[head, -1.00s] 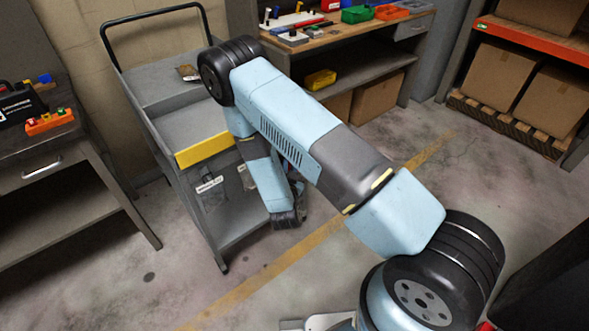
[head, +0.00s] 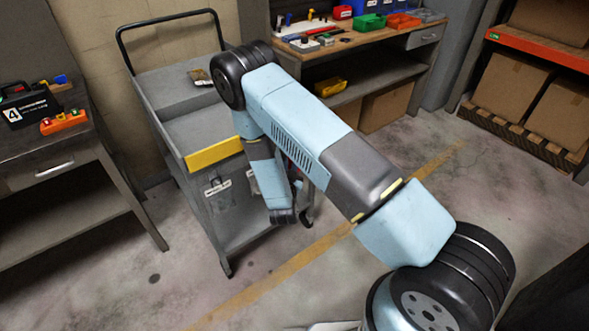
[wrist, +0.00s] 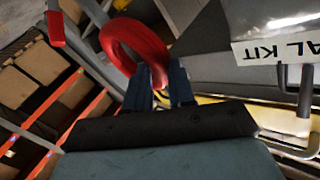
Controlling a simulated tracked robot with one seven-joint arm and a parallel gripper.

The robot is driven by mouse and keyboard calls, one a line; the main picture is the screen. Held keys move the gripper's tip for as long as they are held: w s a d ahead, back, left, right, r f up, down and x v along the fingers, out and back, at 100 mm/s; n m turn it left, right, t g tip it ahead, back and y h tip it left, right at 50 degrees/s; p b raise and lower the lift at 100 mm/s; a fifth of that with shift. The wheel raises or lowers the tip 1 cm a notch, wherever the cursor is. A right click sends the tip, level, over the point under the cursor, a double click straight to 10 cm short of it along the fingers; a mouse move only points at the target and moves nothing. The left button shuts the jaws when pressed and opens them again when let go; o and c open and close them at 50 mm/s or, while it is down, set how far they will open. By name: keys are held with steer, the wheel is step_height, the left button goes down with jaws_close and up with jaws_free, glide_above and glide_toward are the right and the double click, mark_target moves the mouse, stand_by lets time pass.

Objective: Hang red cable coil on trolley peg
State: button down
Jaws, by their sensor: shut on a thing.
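The red cable coil (wrist: 135,42) shows in the wrist view, held at its lower right side between the two dark blue fingers of my gripper (wrist: 172,84). My gripper is shut on it. The grey trolley (head: 172,94) with a yellow front strip stands left of centre in the head view, with my arm across its right side. A grey hooked peg (wrist: 306,92) shows below that label.
A dark table (head: 60,150) with a black case (head: 30,106) and an orange block (head: 64,122) stands left of the trolley. A workbench (head: 340,45) with coloured bins is behind. An orange rack (head: 540,50) with cartons is at right. Floor in front is clear.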

steer(key=shift+w+a+f, duration=0.25)
steer(key=shift+w+a, duration=0.15)
steer(key=shift+w, duration=0.2)
steer(key=shift+w+a+f, duration=0.25)
steer(key=shift+w+a, duration=0.1)
steer(key=shift+w, duration=0.2)
steer(key=c, duration=0.9)
jaws_free()
steer(key=shift+f, duration=0.1)
steer(key=s, duration=0.4)
steer(key=s+a, duration=0.1)
steer(key=s, duration=0.8)
steer(key=shift+s+a, duration=0.3)
